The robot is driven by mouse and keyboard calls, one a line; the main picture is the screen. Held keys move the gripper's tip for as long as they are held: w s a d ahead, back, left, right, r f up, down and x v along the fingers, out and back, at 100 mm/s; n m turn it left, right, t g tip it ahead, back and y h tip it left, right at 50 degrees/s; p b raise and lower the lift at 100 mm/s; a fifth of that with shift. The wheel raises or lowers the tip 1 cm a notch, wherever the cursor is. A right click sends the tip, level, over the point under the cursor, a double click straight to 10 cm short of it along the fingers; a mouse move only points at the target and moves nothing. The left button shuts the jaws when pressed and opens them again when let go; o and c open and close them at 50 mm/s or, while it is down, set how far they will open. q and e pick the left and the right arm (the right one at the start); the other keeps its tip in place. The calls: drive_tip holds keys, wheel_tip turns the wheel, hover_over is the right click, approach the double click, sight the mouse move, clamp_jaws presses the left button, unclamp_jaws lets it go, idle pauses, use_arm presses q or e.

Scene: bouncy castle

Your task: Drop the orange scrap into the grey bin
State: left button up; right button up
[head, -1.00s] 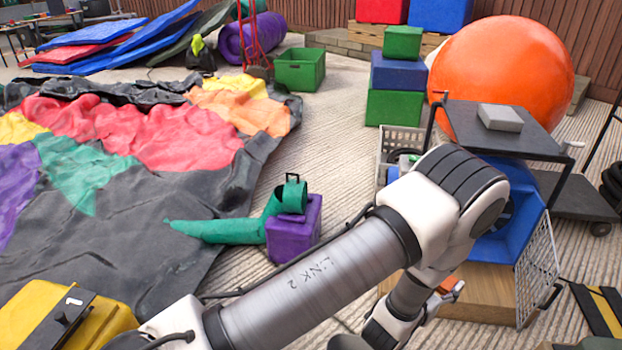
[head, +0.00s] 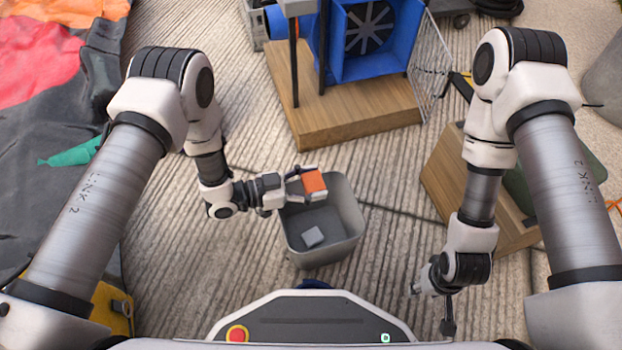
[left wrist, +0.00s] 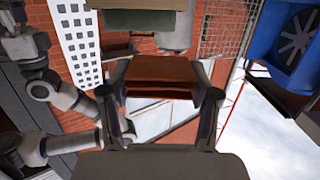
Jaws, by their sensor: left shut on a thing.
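The orange scrap (head: 314,182) is a small orange block with pale sides. My left gripper (head: 306,185) is shut on it, and in the left wrist view the block (left wrist: 163,78) shows reddish-brown between the two fingers. The grey bin (head: 346,248) is an open tub on the ribbed floor in front of my base. In the head view the scrap overlaps the bin's far rim, above its opening; the exact height is unclear. A small light grey block (head: 312,236) lies inside the bin. My right gripper (head: 432,300) is low, right of the bin, its finger gap unclear.
A blue blower (head: 378,40) stands on a wooden board (head: 345,122) beyond the bin. A wooden box (head: 450,180) stands at the right, near my right arm. The coloured castle sheet (head: 50,130) lies at the left.

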use_arm(q)
wheel_tip(320, 180, down, 5)
drive_tip(key=b, duration=0.4)
drive_tip(key=shift+f, duration=0.2)
drive_tip(key=o, duration=0.9)
drive_tip(key=v, duration=1.2)
